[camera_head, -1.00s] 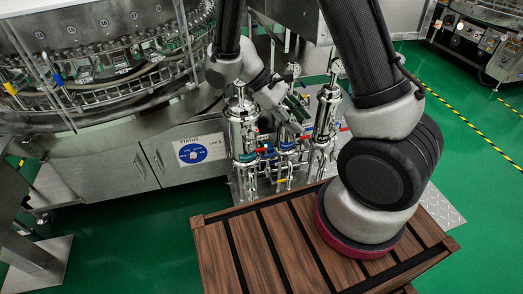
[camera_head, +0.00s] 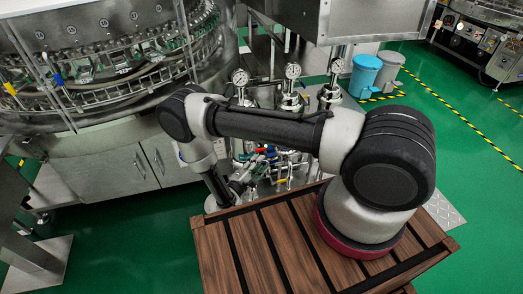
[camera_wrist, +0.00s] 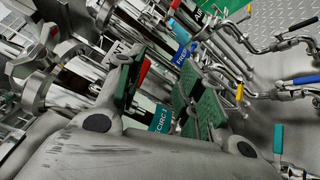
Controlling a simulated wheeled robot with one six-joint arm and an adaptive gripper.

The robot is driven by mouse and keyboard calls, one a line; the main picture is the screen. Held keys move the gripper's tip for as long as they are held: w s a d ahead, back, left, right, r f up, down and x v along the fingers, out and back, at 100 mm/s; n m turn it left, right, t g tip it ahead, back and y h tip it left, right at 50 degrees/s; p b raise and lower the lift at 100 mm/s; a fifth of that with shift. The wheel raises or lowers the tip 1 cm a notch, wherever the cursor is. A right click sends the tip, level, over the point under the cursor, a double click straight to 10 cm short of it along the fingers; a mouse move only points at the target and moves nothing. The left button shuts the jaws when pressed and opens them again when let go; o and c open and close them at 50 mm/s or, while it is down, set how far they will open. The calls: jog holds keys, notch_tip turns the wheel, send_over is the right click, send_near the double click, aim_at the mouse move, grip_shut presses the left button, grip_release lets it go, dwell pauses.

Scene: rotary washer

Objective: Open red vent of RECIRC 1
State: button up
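My gripper (camera_wrist: 165,80) is open, with its two green-padded fingers spread apart in the wrist view. A teal label reading "CIRC 1" (camera_wrist: 160,118) shows between the fingers, its start hidden. A red handle (camera_wrist: 143,73) lies between the fingers, close beside the left pad; I cannot tell whether it touches. In the head view my gripper (camera_head: 238,186) is low at the left of the piping. A red handle (camera_head: 261,150) shows above and right of it; I cannot tell whether it is the same one.
Metal filter housings with gauges (camera_head: 292,72) stand behind my arm. A blue label (camera_wrist: 184,54), a yellow handle (camera_wrist: 239,94), a blue handle (camera_wrist: 305,80) and a teal handle (camera_wrist: 278,138) crowd the pipes. A slatted wooden top (camera_head: 270,250) lies in front.

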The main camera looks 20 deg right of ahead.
jog(key=w+d+m, duration=0.1)
jog(key=w, duration=0.1)
jog(key=w+d+m+t, duration=0.1)
jog(key=w, duration=0.1)
jog(key=w+d+m, duration=0.1)
jog(key=w, duration=0.2)
jog(key=shift+d+r+t+y, duration=0.3)
jog(key=shift+d+r+y, duration=0.1)
grip_shut()
